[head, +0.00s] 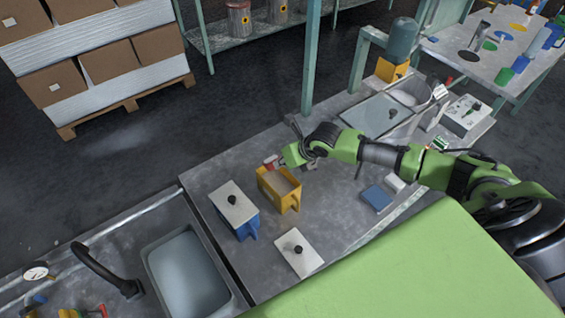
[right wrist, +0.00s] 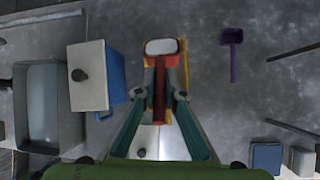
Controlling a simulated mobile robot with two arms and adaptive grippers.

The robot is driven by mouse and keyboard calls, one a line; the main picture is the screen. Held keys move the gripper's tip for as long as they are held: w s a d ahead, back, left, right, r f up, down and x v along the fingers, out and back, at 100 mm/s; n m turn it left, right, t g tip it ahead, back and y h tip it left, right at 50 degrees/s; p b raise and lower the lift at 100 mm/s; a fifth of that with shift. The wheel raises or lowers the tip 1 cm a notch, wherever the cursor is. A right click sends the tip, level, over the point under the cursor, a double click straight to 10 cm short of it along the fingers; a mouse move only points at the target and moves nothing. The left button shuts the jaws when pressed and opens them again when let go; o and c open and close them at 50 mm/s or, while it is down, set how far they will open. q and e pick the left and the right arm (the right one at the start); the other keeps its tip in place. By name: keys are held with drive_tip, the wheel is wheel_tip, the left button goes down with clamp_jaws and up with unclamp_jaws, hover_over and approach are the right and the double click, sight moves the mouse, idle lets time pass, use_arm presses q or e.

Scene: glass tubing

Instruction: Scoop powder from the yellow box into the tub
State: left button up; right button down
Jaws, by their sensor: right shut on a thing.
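Part of the yellow box (right wrist: 184,65) shows behind the scoop. Pale powder (head: 279,181) lies in the box. My left gripper is not in view.
A blue box (head: 249,225) with a knobbed grey lid stands left of the yellow box. A loose lid (head: 299,262) lies in front. A purple scoop (right wrist: 232,50) and a small blue block (head: 376,198) lie to the right. A sink (head: 187,270) is at left.

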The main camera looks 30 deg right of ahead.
drive_tip(key=shift+r+p, duration=1)
drive_tip(key=shift+r, duration=0.4)
drive_tip(key=shift+s+t+b, duration=0.1)
drive_tip(key=shift+t+b, duration=0.4)
drive_tip(key=shift+r+t+y+b, duration=0.3)
drive_tip(key=shift+r+t+b, duration=0.25)
drive_tip(key=shift+t+b, duration=0.5)
drive_tip(key=r+t+b, duration=0.1)
drive_tip(key=t+b, duration=0.1)
drive_tip(key=b, duration=0.3)
drive_tip(key=shift+r+t+y, duration=0.15)
drive_tip(key=shift+t+y, duration=0.15)
drive_tip(key=shift+t, duration=0.05)
drive_tip(key=shift+r+b, duration=0.15)
drive_tip(key=shift+b, duration=0.45)
drive_tip(key=shift+r, duration=0.15)
